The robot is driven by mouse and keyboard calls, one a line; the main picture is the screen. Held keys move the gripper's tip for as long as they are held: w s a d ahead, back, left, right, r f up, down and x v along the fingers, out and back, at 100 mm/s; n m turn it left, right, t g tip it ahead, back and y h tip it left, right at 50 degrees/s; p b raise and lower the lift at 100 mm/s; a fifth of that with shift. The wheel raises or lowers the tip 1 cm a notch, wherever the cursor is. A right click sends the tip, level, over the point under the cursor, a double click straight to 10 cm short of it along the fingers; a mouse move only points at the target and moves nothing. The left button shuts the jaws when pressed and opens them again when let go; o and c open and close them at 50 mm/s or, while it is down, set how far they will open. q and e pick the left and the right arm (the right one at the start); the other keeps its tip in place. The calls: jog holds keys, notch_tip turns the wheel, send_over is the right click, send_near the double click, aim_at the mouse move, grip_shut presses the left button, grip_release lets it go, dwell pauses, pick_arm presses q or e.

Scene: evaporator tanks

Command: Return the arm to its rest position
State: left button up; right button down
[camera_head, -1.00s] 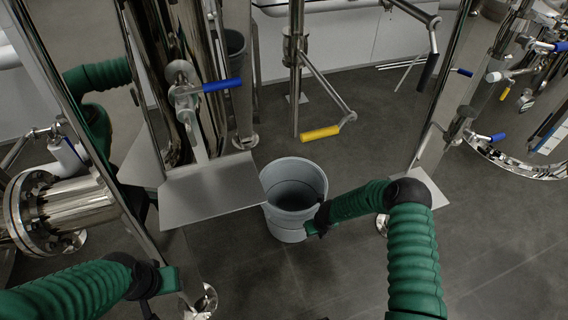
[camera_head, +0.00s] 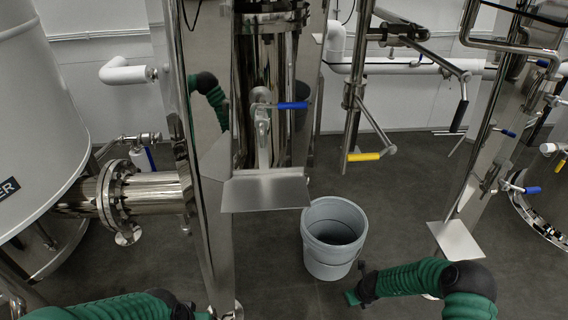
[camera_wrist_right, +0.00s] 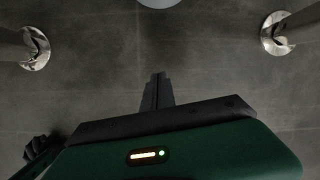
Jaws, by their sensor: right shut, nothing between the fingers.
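My right arm (camera_head: 415,279), in a green ribbed sleeve, comes in from the lower right in the head view. Its gripper (camera_head: 353,297) is just below and right of a grey bucket, apart from it in the picture. In the right wrist view its dark fingers (camera_wrist_right: 158,90) are together, with nothing between them and bare floor beyond. My left arm (camera_head: 110,307) lies along the bottom left edge of the head view. Its gripper is mostly cut off by the frame, so its jaws cannot be read.
The grey bucket (camera_head: 322,262) stands on the dark floor. A steel post with a flat plate (camera_head: 265,193) is left of it. A blue-handled valve (camera_head: 293,105) and a yellow-handled lever (camera_head: 364,156) are above. Another post's foot plate (camera_head: 456,240) is at right.

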jog(key=s+a+r+n+t+y, duration=0.1)
jog(key=a+r+n, duration=0.2)
jog(key=r+n, duration=0.6)
jog(key=s+a+r+n, duration=0.2)
jog(key=a+r+n, duration=0.1)
jog(key=r+n, duration=0.6)
jog(key=s+d+r+n+g+h+p, duration=0.1)
jog(key=s+r+n, duration=0.55)
jog(key=s, duration=0.25)
jog(key=s+r+n+g+p, duration=0.1)
jog(key=s+r+n, duration=0.5)
jog(key=s+n, duration=0.3)
notch_tip(320, 180, up, 33)
jog(key=m+p, duration=0.1)
jog(key=p, duration=3.2)
jog(key=shift+s, duration=0.2)
